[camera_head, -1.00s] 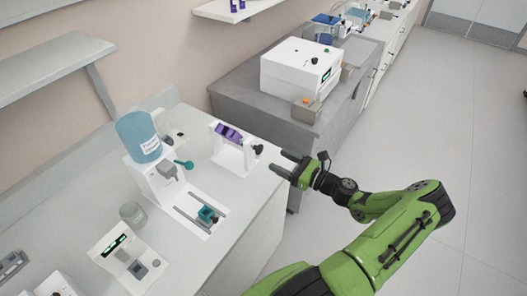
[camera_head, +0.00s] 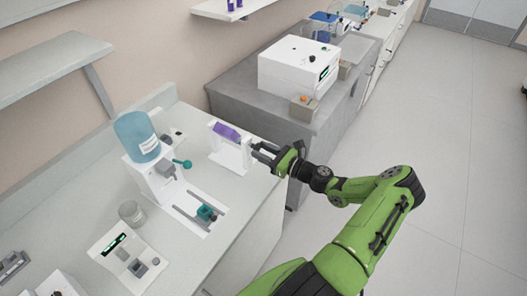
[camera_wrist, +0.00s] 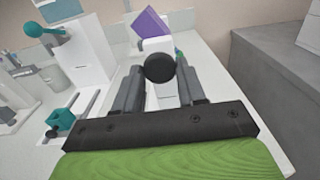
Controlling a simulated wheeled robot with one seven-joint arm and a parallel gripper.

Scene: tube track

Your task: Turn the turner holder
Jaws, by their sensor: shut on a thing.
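The turner holder is a white upright frame (camera_head: 235,157) on the bench with a purple block (camera_head: 227,132) between its posts. In the wrist view the purple block (camera_wrist: 151,25) looks tilted, one corner up. A round black knob (camera_wrist: 160,67) is on the near side of the frame and lies between my finger tips in the wrist view. My gripper (camera_head: 264,152) is shut on this knob at the bench's right edge. The knob is hidden by my fingers in the head view.
Left of the holder stands a white dispenser (camera_head: 157,181) with a blue bottle (camera_head: 138,136) and a teal lever (camera_head: 183,163). A teal clamp (camera_head: 206,212) sits on rails in front. A grey bench (camera_head: 258,117) with a white machine (camera_head: 297,67) is behind. Open floor is at right.

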